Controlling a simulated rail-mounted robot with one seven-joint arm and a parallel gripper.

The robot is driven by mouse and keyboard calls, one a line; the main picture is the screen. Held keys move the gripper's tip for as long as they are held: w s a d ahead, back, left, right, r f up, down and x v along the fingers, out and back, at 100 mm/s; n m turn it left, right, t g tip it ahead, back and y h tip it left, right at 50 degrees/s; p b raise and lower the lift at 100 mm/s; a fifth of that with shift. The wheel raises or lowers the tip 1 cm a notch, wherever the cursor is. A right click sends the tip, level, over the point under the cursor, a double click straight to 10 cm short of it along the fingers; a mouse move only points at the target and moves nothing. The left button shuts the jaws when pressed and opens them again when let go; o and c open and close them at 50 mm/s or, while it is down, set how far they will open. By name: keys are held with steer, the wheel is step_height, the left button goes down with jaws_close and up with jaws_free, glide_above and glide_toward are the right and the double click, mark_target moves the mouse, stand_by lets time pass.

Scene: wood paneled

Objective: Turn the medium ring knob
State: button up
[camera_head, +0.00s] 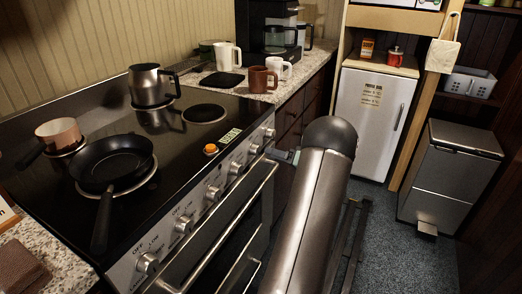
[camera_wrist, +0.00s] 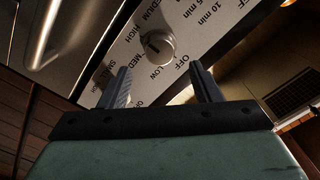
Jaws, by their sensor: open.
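In the wrist view a round silver knob (camera_wrist: 158,46) sits on the metal control panel (camera_wrist: 205,28). The words HIGH, MED, LOW and OFF stand around it. Lettering reading MEDIUM is above it and SMALL is at the lower left; I cannot tell which word names this knob. My gripper (camera_wrist: 160,70) is open and empty, with one finger on each side below the knob and apart from it. In the head view several knobs (camera_head: 213,193) line the stove front. My gripper is mostly hidden behind my arm there, near the panel's far end.
The black cooktop (camera_head: 190,150) holds a frying pan (camera_head: 112,160), a small pot (camera_head: 60,133) and a metal jug (camera_head: 150,86). Oven handles (camera_head: 225,230) project below the knobs. Mugs (camera_head: 262,80) stand on the counter behind. A white fridge (camera_head: 370,125) and a bin (camera_head: 450,175) stand right.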

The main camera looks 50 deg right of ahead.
mark_target(259, 149)
steer(key=shift+w+a, duration=0.2)
steer(key=shift+w, duration=0.7)
steer(key=shift+w+a, duration=0.15)
steer(key=shift+w, duration=0.8)
steer(key=shift+w+a, duration=0.2)
steer(key=shift+w, duration=0.7)
steer(key=c, duration=1)
